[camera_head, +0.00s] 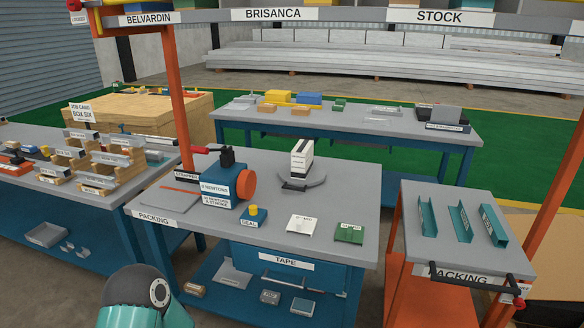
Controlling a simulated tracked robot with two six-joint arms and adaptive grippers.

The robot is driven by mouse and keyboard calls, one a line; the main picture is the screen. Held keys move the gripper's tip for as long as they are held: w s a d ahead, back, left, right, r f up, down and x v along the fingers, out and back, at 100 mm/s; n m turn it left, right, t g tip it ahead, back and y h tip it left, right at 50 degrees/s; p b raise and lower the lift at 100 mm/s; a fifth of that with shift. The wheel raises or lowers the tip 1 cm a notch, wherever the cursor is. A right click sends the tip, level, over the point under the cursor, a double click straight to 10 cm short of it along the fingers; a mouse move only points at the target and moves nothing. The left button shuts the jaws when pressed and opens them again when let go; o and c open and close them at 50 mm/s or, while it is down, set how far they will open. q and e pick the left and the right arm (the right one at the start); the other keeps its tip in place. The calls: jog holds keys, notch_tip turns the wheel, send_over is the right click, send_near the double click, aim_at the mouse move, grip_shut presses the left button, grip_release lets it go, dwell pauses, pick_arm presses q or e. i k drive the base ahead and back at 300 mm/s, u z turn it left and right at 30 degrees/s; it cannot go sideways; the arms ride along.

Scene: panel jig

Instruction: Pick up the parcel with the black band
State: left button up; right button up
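A white parcel with a dark band (301,160) stands upright on the packing table (350,190), toward its back middle. It rests at or on a grey rounded plate (316,180), with a small dark piece in front of its foot. Nothing of mine is near it. Neither gripper is in view. Only a teal and dark part of my own arm shows at the bottom left, and I cannot see where its gripper is.
A blue machine with an orange wheel (222,186) stands left of the parcel. A yellow-topped seal item (254,216), a white card (303,225) and a green block (349,233) lie in front. A trolley (412,258) with teal channels stands right. An orange post (176,90) rises behind left.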

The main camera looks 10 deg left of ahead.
aim_at(302, 161)
jog(key=u, duration=0.95)
jog(key=i, duration=0.9)
jog(key=u, duration=0.1)
